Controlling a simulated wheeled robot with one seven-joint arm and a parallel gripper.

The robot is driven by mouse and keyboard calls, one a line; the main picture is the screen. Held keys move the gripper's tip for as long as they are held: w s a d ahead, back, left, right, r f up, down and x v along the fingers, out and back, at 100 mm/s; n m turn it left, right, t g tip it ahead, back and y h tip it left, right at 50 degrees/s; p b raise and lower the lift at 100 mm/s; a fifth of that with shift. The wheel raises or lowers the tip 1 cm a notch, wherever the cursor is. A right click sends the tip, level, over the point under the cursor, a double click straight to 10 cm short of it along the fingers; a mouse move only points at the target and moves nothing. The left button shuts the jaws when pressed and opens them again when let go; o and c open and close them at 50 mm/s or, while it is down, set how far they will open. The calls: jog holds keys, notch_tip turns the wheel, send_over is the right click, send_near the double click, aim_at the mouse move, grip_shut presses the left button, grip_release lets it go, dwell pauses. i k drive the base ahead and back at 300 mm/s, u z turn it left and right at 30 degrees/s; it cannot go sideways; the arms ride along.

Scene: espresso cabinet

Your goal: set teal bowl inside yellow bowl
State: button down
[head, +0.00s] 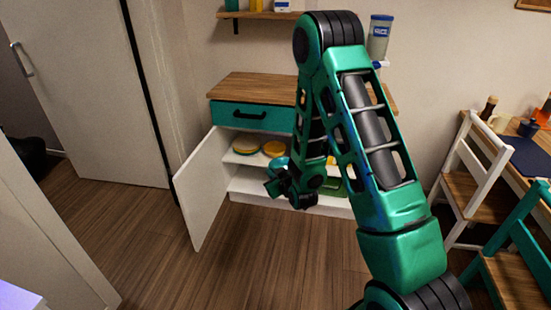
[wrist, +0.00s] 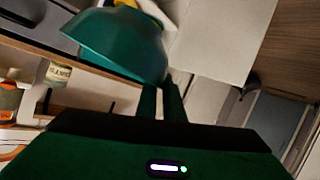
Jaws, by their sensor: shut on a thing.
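The teal bowl (wrist: 115,42) is large in the wrist view, tilted, with its rim at the fingertips of my gripper (wrist: 163,88). In the head view the teal bowl (head: 279,163) shows small at the cabinet front, just above my gripper (head: 275,186), which is shut on it. A round yellow piece (head: 274,148), apparently the yellow bowl, sits on the upper shelf behind the teal bowl. Another yellow round dish (head: 245,146) lies to its left. My arm hides the right part of the shelf.
The white cabinet door (head: 207,185) stands open at the left. A closed teal drawer (head: 252,116) is above the shelf (head: 238,159). A green item (head: 332,187) is low in the cabinet. Chairs and a table are at the right; the floor in front is clear.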

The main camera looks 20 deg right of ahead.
aim_at(274, 150)
jog(key=z, duration=0.05)
jog(key=i, duration=1.1)
jog(key=u, duration=0.1)
